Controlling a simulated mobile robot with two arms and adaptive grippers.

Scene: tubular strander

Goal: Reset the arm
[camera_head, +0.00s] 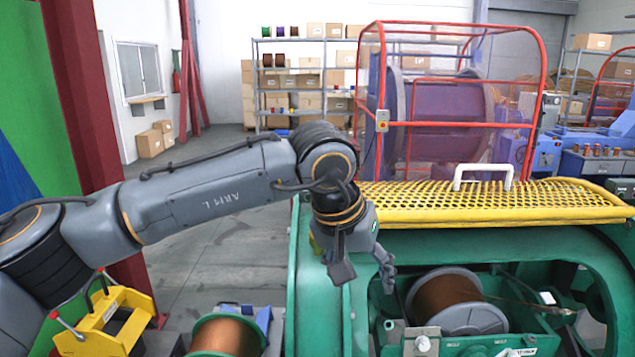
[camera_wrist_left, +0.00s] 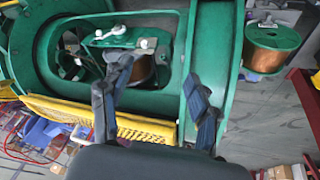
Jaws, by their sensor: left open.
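My left arm comes in from the left in the head view, bent down at the wrist. Its gripper (camera_head: 364,274) hangs open and empty over the front edge of the green strander frame (camera_head: 300,285). In the left wrist view the two dark fingers of this gripper (camera_wrist_left: 155,112) are spread apart with nothing between them. A copper-wound bobbin (camera_head: 450,298) sits in the green cradle to the right of the gripper, apart from it; it also shows in the left wrist view (camera_wrist_left: 142,70). My right gripper is not in view.
A yellow mesh guard (camera_head: 480,200) with a white handle (camera_head: 484,177) lies beyond the bobbin. A green-flanged copper spool (camera_head: 228,336) and a yellow fixture (camera_head: 105,325) stand at lower left. A red-framed enclosure (camera_head: 450,100) rises behind. Grey floor is clear behind my arm.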

